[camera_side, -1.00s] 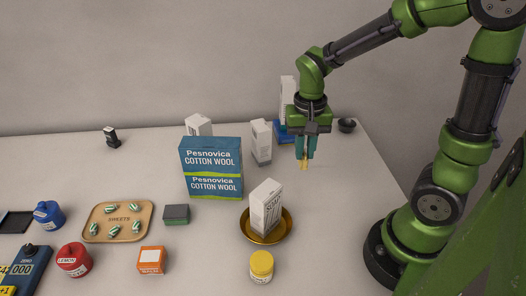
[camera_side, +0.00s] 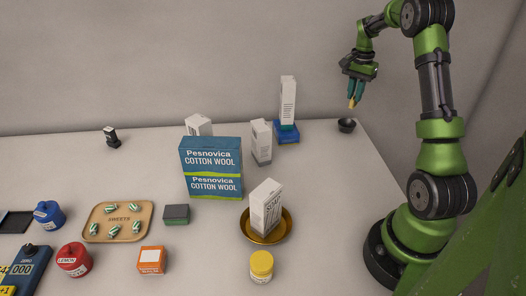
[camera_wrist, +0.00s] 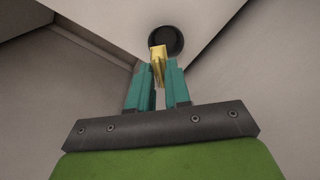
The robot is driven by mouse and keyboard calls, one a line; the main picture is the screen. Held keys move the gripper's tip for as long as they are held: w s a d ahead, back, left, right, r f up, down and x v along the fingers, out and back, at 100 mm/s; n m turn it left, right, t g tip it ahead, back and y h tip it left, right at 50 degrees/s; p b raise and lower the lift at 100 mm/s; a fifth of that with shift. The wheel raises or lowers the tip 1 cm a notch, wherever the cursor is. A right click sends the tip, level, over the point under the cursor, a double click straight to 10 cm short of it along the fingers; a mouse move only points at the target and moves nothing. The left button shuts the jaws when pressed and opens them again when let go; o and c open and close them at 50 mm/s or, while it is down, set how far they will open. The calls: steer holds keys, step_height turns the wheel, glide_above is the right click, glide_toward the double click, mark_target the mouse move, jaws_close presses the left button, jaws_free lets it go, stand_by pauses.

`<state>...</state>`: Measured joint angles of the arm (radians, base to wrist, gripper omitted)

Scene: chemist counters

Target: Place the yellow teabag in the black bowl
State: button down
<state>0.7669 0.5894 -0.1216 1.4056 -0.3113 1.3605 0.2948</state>
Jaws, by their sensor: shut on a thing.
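The yellow teabag (camera_side: 351,102) is pinched between the teal fingertips of my gripper (camera_side: 355,92). The gripper is raised above the far right part of the counter. The black bowl (camera_side: 346,125) stands on the counter near its back right corner, a short way below the teabag in the side view. In the wrist view the teabag (camera_wrist: 158,62) sits between the fingertips of my gripper (camera_wrist: 159,76). It overlaps the lower left part of the black bowl (camera_wrist: 170,38) there. The teabag is apart from the bowl in the side view.
A white box on a blue base (camera_side: 287,130) stands left of the bowl. Further left are white cartons (camera_side: 261,140) and a blue cotton wool box (camera_side: 212,185). A soap carton (camera_side: 266,205) stands in a gold dish (camera_side: 250,236). The counter around the bowl is clear.

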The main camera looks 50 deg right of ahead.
steer(key=shift+w+d+r, duration=0.25)
steer(key=shift+d+r, duration=0.15)
steer(key=shift+d, duration=0.05)
steer(key=shift+w+r, duration=0.2)
steer(key=shift+r, duration=0.2)
steer(key=shift+a+f, duration=0.1)
steer(key=shift+f, duration=5.35)
steer(key=c, duration=1)
jaws_free()
steer(key=shift+r, duration=3.55)
